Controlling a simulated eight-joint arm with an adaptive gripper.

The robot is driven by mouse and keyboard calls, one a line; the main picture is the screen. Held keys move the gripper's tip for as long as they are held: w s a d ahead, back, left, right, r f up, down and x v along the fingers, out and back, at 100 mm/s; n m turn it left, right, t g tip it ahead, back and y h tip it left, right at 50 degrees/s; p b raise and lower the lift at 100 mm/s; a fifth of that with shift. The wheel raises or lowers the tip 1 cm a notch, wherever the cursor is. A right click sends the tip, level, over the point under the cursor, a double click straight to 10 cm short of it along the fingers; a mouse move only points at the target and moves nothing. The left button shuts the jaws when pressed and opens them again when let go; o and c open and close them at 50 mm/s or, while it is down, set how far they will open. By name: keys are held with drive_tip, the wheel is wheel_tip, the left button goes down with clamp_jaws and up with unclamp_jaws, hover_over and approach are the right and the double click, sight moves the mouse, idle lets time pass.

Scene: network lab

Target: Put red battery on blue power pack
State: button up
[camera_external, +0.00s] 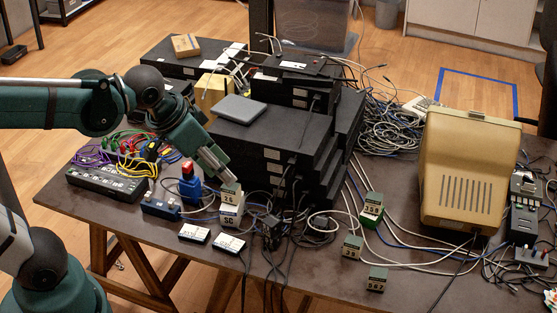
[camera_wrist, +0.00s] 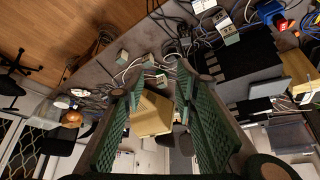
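A small red block (camera_external: 187,168), which looks like the red battery, sits upright on top of a blue block (camera_external: 190,188), which looks like the blue power pack. They stand left of the black boxes on the table. In the wrist view the red piece (camera_wrist: 282,24) and the blue piece (camera_wrist: 268,11) show at the top right corner. My gripper (camera_external: 220,172) is right of the red block, above the numbered blocks and apart from the red block. In the wrist view my gripper (camera_wrist: 160,82) has its green fingers spread, with nothing held between them.
Green-and-white numbered blocks (camera_external: 230,205) stand just below my gripper. Stacked black boxes (camera_external: 275,140) rise behind it. A dark blue box (camera_external: 160,208) and a cable-filled strip (camera_external: 105,181) lie at left. A beige case (camera_external: 463,170) stands at right. Loose cables cross the table.

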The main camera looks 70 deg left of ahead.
drive_tip(key=s+d+m+t, duration=0.1)
drive_tip(key=s+d, duration=0.3)
drive_tip(key=d, duration=0.2)
drive_tip(key=shift+d+m+h, duration=0.25)
drive_tip(key=shift+m+h, duration=0.05)
drive_tip(key=shift+h, duration=0.1)
drive_tip(key=shift+s, duration=0.1)
wheel_tip(320, 180, down, 5)
drive_tip(key=b, duration=0.5)
drive_tip(key=shift+r, duration=0.15)
idle(0.9)
